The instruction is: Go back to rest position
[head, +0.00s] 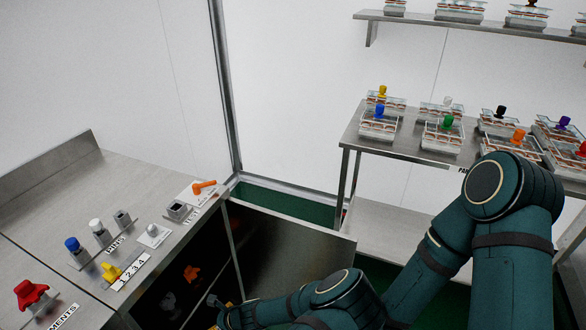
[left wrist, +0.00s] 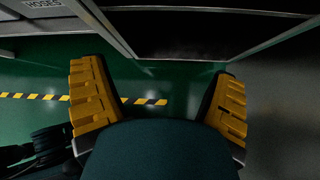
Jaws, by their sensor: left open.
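My left gripper (left wrist: 155,68) is open and empty in the left wrist view, its two yellow-padded fingers spread wide apart. Between and beyond them are the green floor and the edge of an open-fronted dark cabinet. In the head view, a dark green arm of mine reaches from the right side down to the bottom middle, beside the open cabinet door. No gripper fingers show clearly there.
A cabinet door (head: 300,240) stands open under the left counter (head: 140,175), which bears knobs and switches. A steel table (head: 365,148) with several valve-topped boxes stands at right, below a wall shelf (head: 480,27). Yellow-black tape (left wrist: 30,96) marks the green floor (left wrist: 45,65).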

